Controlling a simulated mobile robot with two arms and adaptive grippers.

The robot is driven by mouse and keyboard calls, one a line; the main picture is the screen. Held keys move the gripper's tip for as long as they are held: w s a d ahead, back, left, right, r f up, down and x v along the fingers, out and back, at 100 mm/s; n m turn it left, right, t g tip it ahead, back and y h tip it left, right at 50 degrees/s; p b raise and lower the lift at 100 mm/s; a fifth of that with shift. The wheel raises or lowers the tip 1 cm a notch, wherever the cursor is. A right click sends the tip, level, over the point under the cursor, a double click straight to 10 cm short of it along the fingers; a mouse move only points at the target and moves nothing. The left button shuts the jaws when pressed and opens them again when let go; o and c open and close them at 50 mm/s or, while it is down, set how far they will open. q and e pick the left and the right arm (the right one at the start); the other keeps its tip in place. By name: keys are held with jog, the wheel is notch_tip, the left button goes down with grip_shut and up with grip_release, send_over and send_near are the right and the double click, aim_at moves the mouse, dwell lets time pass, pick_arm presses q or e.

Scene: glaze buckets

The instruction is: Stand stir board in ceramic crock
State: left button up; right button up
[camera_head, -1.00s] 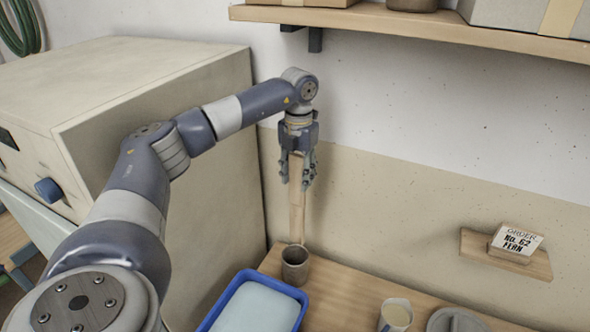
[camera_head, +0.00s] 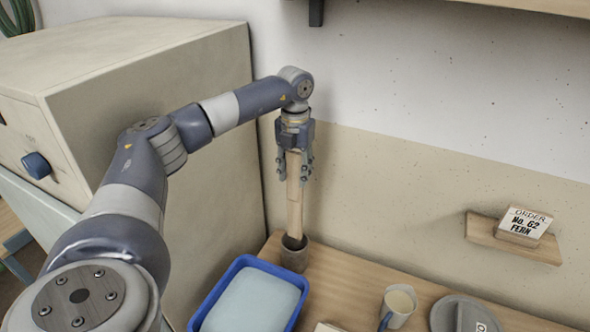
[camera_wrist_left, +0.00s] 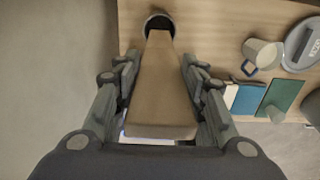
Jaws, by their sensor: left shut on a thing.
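The stir board (camera_head: 295,207) is a long, flat, pale wooden slat, held nearly upright. My left gripper (camera_head: 294,176) is shut on its upper part, with a finger on each side. The ceramic crock (camera_head: 295,260) is a small grey-brown pot at the back of the table by the wall. The board's lower end is within the crock's mouth; how deep it reaches is hidden. In the left wrist view the board (camera_wrist_left: 161,95) runs between my fingers towards the dark mouth of the crock (camera_wrist_left: 159,20). My right gripper is not in view.
A blue tub (camera_head: 212,306) with pale contents stands just in front of the crock. A cream mug (camera_head: 398,305) and a grey lid (camera_head: 463,316) are to the right. A large beige cabinet (camera_head: 150,110) is at left. A small wall shelf holds an order card (camera_head: 525,222).

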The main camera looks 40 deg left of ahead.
pick_arm(q)
notch_tip(320, 180, down, 9)
jog(key=b, duration=0.4)
jog(key=shift+f, duration=0.15)
dwell(0.4)
jog(key=o, duration=1.4)
jog(key=shift+c, duration=0.2)
